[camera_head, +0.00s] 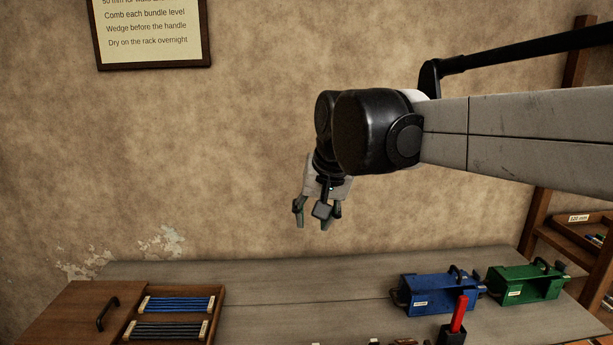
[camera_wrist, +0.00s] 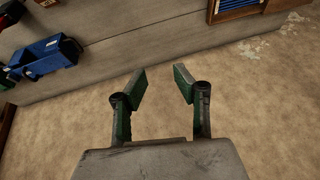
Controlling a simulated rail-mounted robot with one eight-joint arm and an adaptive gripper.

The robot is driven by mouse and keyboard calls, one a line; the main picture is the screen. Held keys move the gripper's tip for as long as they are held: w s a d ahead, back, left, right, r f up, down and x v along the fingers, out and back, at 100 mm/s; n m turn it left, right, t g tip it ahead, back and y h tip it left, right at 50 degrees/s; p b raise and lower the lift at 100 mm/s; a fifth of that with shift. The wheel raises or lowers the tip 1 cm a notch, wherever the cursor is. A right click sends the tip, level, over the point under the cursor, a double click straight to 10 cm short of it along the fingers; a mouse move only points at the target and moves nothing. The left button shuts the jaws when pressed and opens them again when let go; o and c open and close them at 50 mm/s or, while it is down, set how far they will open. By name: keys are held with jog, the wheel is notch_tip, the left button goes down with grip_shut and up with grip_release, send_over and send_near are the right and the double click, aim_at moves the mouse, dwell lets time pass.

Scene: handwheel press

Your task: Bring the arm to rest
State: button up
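My gripper (camera_head: 318,213) hangs in the air above the back part of the workbench (camera_head: 270,290), in front of the wall. Its fingers point down in the head view. In the wrist view my gripper (camera_wrist: 160,84) shows two green-padded fingers spread apart with nothing between them. The wall and the bench surface lie beyond the fingertips. My gripper touches nothing.
A blue press (camera_head: 440,292) and a green press (camera_head: 525,283) stand on the bench at right, with a red-handled item (camera_head: 459,314) in front. A wooden tray (camera_head: 218,308) of blue and dark bundles is at left. The bench middle is mostly clear.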

jog(key=s+d+f+t+h, duration=0.1)
jog(key=s+d+f, duration=0.5)
jog(key=s+d, duration=0.3)
jog(key=s+d+f+t+h, duration=0.1)
jog(key=s+d+f, duration=0.6)
jog(key=s, duration=0.5)
jog(key=shift+d, duration=1.25)
jog(key=shift+f, duration=0.1)
dwell(0.6)
